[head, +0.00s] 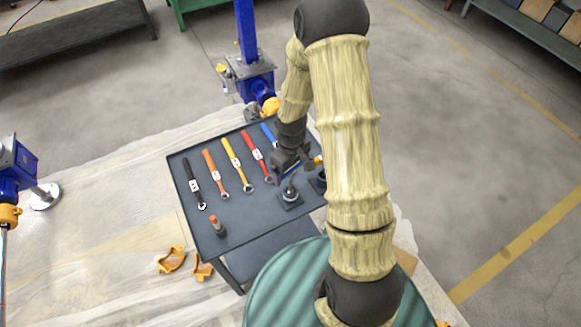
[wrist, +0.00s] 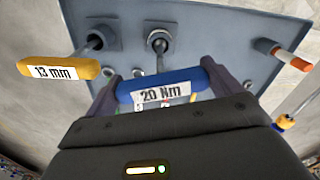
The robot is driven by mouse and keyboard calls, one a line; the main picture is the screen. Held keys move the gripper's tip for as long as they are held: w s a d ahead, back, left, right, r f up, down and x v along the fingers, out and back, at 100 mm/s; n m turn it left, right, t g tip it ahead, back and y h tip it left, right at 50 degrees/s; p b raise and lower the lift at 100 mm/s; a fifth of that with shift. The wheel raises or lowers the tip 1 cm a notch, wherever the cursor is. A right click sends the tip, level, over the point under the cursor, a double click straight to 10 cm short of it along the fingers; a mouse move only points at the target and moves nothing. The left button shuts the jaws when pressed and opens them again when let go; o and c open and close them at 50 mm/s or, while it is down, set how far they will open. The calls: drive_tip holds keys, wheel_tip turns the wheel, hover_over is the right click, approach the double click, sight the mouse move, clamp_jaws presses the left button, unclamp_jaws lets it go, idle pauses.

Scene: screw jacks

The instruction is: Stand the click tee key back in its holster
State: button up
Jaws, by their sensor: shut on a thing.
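The click tee key has a blue handle marked "20 Nm" (wrist: 160,88). In the wrist view the handle lies crosswise between the two fingers of my gripper (wrist: 162,80), which is shut on it. In the head view my gripper (head: 288,166) is over the front right of the tray, with the key hanging below it. The key's metal shaft points down at a square holster (head: 291,203), also seen in the wrist view (wrist: 172,36). The shaft's lower end overlaps the holster opening; I cannot tell how deep it sits.
A yellow tee key marked "13 mm" (wrist: 58,69) stands in the neighbouring holster, close by. An orange-and-white upright piece (head: 216,224) stands at the tray's front left. Several coloured wrenches, such as a yellow one (head: 233,155), lie on the dark tray (head: 250,217).

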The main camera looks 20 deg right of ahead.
drive_tip(key=shift+f+b, duration=0.85)
drive_tip(key=shift+f, duration=0.35)
drive_tip(key=o, duration=1.1)
wheel_tip(320, 180, up, 17)
drive_tip(key=shift+r, duration=0.2)
